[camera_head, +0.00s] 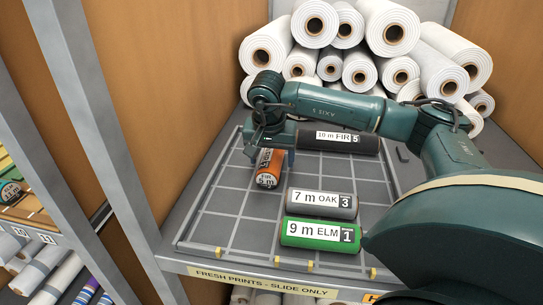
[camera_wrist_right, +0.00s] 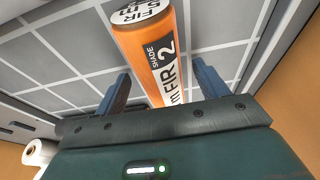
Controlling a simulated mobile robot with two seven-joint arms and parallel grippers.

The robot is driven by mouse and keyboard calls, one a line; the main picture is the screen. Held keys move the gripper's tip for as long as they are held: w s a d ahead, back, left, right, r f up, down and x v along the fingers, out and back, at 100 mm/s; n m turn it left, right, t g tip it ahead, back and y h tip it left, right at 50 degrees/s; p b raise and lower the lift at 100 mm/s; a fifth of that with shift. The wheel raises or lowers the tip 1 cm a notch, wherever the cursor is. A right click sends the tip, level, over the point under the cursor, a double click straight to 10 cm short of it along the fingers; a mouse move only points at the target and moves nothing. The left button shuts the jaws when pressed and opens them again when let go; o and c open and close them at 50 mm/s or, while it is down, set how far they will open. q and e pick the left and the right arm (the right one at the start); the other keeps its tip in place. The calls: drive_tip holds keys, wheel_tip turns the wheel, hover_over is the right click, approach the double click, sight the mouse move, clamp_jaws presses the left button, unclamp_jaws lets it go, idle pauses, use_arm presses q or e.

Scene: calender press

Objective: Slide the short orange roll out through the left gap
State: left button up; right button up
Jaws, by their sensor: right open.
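The short orange roll (camera_head: 268,168) lies on the gridded tray (camera_head: 222,203), left of the middle, with its labelled end toward the front. In the right wrist view the orange roll (camera_wrist_right: 150,50) shows a label reading "FIR 2". My right gripper (camera_head: 270,155) is over the roll's far part, pointing down. In the wrist view my right gripper (camera_wrist_right: 162,85) is open, with one finger on each side of the roll. I cannot tell whether the fingers touch it. The roll's far end is hidden under the gripper. My left gripper is not in view.
A grey "7 m OAK 3" roll (camera_head: 322,204) and a green "9 m ELM 1" roll (camera_head: 320,235) lie right of the orange roll. A dark "10 m FIR 5" roll (camera_head: 338,141) lies behind. Yellow stops (camera_head: 277,261) line the front edge. Tray squares left of the orange roll are clear.

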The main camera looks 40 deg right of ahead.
drive_tip(key=shift+c, duration=0.5)
drive_tip(key=c, duration=1)
drive_tip(key=shift+s+a+r, duration=0.1)
drive_tip(key=shift+s+a, duration=0.95)
drive_tip(key=shift+a, duration=0.25)
drive_tip(key=shift+s+a+f, duration=0.1)
drive_tip(key=shift+s+a, duration=0.95)
drive_tip(key=shift+a, duration=0.3)
drive_tip(key=shift+s+a+r, duration=0.1)
drive_tip(key=shift+s+a, duration=0.95)
drive_tip(key=shift+a, duration=0.25)
drive_tip(key=shift+s+a, duration=1.05)
drive_tip(key=shift+a, duration=0.25)
drive_tip(key=shift+s+a, duration=1.05)
drive_tip(key=shift+a, duration=0.3)
drive_tip(key=shift+s+a, duration=1.05)
drive_tip(key=shift+a, duration=0.25)
drive_tip(key=shift+s+a, duration=0.6)
drive_tip(key=shift+a, duration=0.15)
